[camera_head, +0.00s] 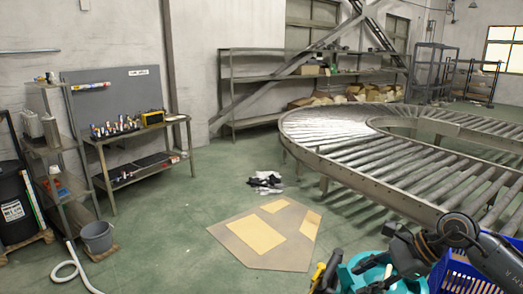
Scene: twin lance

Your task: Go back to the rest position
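My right arm comes in at the lower right corner. Its dark gripper (402,255) is over or beside a teal container (358,272) at the bottom edge. The fingers are small and blend with dark parts around them, so I cannot tell whether they are open or holding anything. My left gripper and arm are out of view.
A blue crate (463,277) stands under my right arm. A yellow and black item (324,276) is beside the teal container. A roller conveyor (345,172) curves across the right. A workbench (137,132) and grey bucket (97,237) are left. Green floor (165,235) is open mid-left.

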